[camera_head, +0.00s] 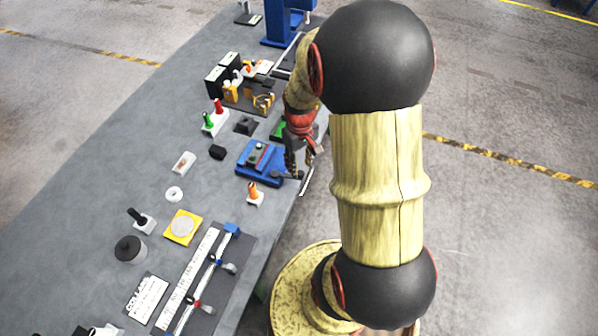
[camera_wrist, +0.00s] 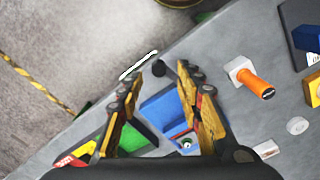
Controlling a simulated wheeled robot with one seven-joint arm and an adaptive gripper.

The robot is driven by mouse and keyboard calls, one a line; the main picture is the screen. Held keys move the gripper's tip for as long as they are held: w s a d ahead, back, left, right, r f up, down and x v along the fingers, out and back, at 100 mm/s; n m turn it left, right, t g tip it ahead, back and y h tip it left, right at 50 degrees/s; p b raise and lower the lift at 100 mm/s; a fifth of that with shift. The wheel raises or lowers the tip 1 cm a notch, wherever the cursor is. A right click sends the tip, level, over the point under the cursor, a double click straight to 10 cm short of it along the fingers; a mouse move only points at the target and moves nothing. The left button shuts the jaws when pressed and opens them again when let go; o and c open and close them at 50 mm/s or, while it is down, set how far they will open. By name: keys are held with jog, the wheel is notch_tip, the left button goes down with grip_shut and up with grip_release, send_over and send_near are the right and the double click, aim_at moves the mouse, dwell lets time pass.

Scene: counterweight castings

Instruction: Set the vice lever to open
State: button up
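The blue vice (camera_head: 258,160) sits near the right edge of the grey bench, with a grey and reddish block on top. In the wrist view its blue body (camera_wrist: 163,112) lies between and below my fingers. A small dark knob (camera_wrist: 158,68), possibly the lever's end, shows between the fingertips. I cannot tell whether they touch it, and the rest of the lever is not clear. My gripper (camera_head: 301,166) points down over the vice's right end. In the wrist view my gripper (camera_wrist: 159,78) has its fingers apart, with nothing seen held.
An orange-handled piece on a white base (camera_head: 254,195) stands close in front of the vice. A green item (camera_head: 279,131) lies behind it. A white box with red and green knobs (camera_head: 215,119) stands left. The floor is clear beyond the bench edge.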

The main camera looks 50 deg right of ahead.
aim_at(300, 173)
jog(key=shift+d+f, duration=0.1)
jog(key=shift+f, duration=1.95)
jog(key=shift+c, duration=0.3)
grip_shut()
